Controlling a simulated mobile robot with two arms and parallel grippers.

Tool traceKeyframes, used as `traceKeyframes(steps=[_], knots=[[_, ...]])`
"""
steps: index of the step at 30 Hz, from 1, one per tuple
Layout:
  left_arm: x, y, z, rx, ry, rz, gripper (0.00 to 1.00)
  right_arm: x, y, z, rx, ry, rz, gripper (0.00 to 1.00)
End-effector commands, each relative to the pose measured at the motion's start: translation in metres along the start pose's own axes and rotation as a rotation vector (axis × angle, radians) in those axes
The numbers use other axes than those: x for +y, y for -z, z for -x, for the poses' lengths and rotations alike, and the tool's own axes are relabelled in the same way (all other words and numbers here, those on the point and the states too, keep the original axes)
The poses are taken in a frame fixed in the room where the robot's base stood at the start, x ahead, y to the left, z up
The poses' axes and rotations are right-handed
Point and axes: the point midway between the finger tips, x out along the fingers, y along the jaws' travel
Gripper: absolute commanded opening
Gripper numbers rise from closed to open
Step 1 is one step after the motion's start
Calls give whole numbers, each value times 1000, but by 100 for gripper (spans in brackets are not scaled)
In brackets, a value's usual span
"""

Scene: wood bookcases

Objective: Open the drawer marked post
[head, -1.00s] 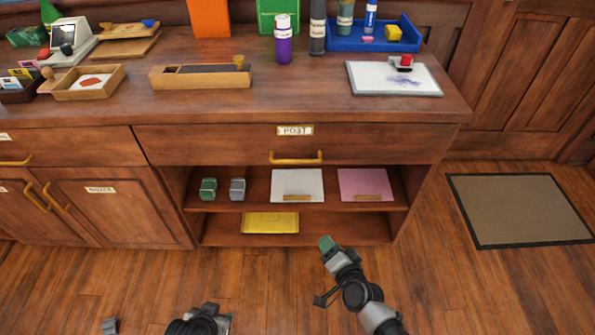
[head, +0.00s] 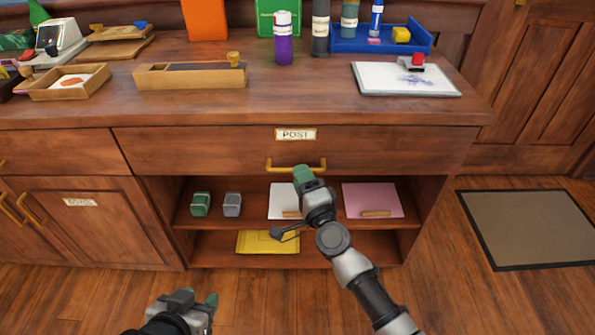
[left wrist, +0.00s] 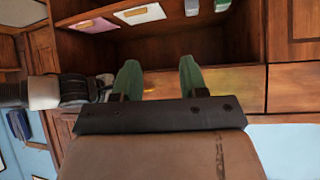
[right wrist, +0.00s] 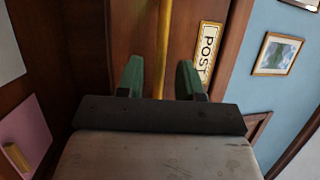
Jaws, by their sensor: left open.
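The drawer marked POST (head: 200,150) is shut, under the counter top. Its white label (head: 296,134) sits above a brass bar handle (head: 280,165). My right gripper (head: 306,176) is at the handle, over its right half in the head view. In the right wrist view, the handle (right wrist: 164,35) runs upright between the two green fingers (right wrist: 160,78), which stand apart with a gap on both sides. The label (right wrist: 207,50) is right of them. My left gripper (head: 203,300) is low in front of the cabinet, open and empty, its fingers apart in the left wrist view (left wrist: 158,80).
Below the drawer, an open shelf holds green and grey small boxes (head: 201,204), white paper and a pink pad (head: 372,200). A yellow item (head: 262,242) lies on the bottom shelf. Bottles and a blue tray (head: 350,42) stand on the counter. A mat (head: 525,228) lies on the floor at right.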

Motion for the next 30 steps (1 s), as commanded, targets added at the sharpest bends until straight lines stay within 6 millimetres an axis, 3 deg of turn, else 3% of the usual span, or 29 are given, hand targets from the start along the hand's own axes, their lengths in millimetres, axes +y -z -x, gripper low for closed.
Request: traceKeyframes(steps=[6, 16, 24, 30], knots=[[3, 17, -4, 120, -8, -1, 43, 1, 0, -24, 0, 1, 0, 36], [4, 21, -4, 146, -9, -1, 43, 0, 0, -28, 0, -1, 0, 36], [4, 21, -4, 144, -9, -1, 43, 0, 0, -28, 0, -1, 0, 0], [4, 21, -4, 144, -9, -1, 43, 1, 0, -28, 0, -1, 0, 0]])
